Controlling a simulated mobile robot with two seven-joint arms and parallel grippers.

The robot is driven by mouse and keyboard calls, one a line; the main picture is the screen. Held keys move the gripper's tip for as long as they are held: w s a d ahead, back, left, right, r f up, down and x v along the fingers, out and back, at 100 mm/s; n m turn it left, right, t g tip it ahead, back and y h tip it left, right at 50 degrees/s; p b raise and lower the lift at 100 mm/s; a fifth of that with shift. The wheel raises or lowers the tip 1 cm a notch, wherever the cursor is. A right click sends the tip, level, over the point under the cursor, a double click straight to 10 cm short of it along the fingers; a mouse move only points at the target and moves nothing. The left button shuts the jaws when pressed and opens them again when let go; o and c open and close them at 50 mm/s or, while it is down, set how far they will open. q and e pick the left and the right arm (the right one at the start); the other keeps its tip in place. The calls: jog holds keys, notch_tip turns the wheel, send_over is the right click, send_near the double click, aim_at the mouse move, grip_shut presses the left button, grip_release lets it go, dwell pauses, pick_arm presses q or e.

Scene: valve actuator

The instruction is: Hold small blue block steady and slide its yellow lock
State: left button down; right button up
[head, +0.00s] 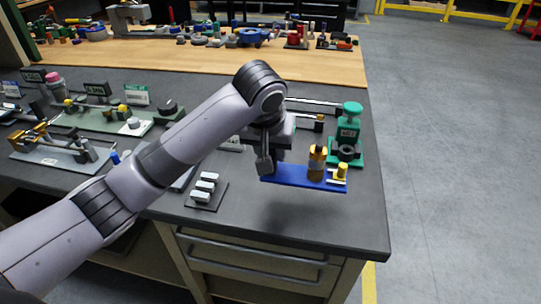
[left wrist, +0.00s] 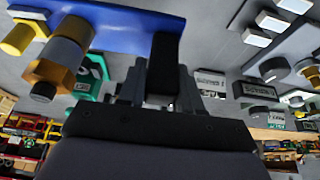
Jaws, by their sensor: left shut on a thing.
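The blue block (head: 292,178) is a flat bar held in front of the green press on the dark bench. A brass-and-grey cylinder (head: 317,163) stands on it, with the yellow lock (head: 341,172) at its right end. My left gripper (head: 265,165) is shut on the block's left part. In the left wrist view the blue block (left wrist: 120,22) runs along the top, with the yellow lock (left wrist: 18,40) at upper left. A dark finger of my left gripper (left wrist: 165,65) overlaps the block. The far finger is hidden in the head view. My right gripper is out of view.
A green press (head: 346,135) stands just behind the block's right end. A dark plate with several pale switches (head: 205,190) lies left of the block. Other fixtures crowd the bench's left side. The bench's front right corner (head: 340,225) is clear.

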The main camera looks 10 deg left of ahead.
aim_at(269, 176)
pick_arm(q)
jog(key=shift+f, duration=3.5)
jog(key=shift+f, duration=0.5)
